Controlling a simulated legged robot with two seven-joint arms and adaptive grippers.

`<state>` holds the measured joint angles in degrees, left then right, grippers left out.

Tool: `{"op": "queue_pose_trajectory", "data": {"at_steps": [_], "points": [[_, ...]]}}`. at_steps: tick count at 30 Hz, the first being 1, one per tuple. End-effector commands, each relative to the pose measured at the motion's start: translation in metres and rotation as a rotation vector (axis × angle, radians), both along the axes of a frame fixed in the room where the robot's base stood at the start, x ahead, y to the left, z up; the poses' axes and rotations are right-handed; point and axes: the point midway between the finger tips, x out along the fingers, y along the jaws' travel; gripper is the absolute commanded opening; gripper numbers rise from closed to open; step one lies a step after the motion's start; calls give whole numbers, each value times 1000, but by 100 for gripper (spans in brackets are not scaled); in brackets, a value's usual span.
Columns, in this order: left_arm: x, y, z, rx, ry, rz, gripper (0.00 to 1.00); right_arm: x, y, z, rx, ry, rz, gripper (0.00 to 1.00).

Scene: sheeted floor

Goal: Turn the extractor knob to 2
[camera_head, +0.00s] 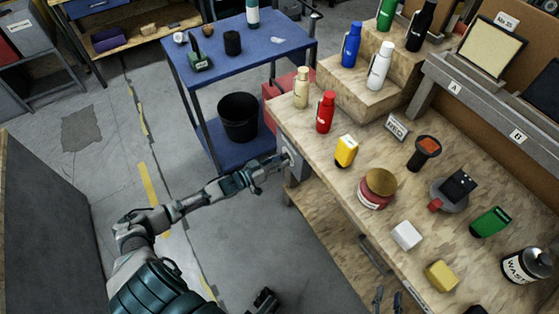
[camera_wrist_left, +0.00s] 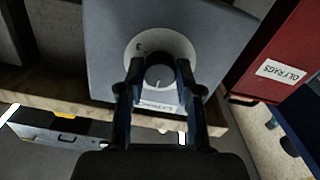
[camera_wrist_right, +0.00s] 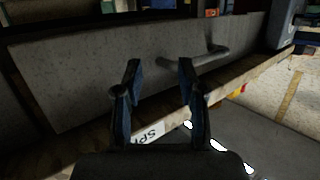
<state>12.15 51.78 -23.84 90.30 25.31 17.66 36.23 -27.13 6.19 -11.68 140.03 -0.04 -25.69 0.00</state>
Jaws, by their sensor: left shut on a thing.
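The extractor knob (camera_wrist_left: 160,72) is a dark round knob on a pale dial (camera_wrist_left: 133,58), set on a grey box (camera_wrist_left: 210,35). In the head view the grey box (camera_head: 296,168) is at the left end of the workbench. My left gripper (camera_head: 283,160) reaches it, and in the left wrist view its fingers (camera_wrist_left: 158,70) are shut on the knob, one on each side. A light pointer mark shows at the knob's lower side; the dial numbers are too small or covered to read. My right gripper (camera_wrist_right: 158,72) is open and empty, in front of a grey drawer front.
The wooden workbench (camera_head: 330,150) carries bottles, a yellow container (camera_head: 346,151), a red jar (camera_head: 371,195) and several other items. A blue cart (camera_head: 215,75) with a black bin (camera_head: 239,117) stands behind. A drawer handle (camera_wrist_right: 200,58) is close to my right gripper.

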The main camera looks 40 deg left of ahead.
Motion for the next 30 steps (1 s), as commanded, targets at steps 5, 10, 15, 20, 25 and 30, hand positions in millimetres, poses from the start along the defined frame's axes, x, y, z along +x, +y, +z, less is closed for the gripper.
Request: {"op": "queue_pose_trajectory", "data": {"at_steps": [5, 10, 15, 20, 25, 30], "points": [[1, 4, 1, 22, -8, 6, 0, 0, -1, 0, -4, 9, -1, 40], [1, 3, 2, 86, -36, 5, 0, -8, -5, -12, -29, 87, -1, 40], [2, 3, 3, 197, -85, 6, 0, -17, -9, -24, -55, 186, -4, 40], [2, 4, 4, 335, -140, 7, 0, -29, -15, -37, -84, 298, -7, 40], [2, 4, 3, 486, -202, 8, 0, -44, -21, -50, -112, 408, -12, 40], [2, 4, 3, 635, -264, 7, 0, -57, -27, -59, -135, 499, -15, 40]]}}
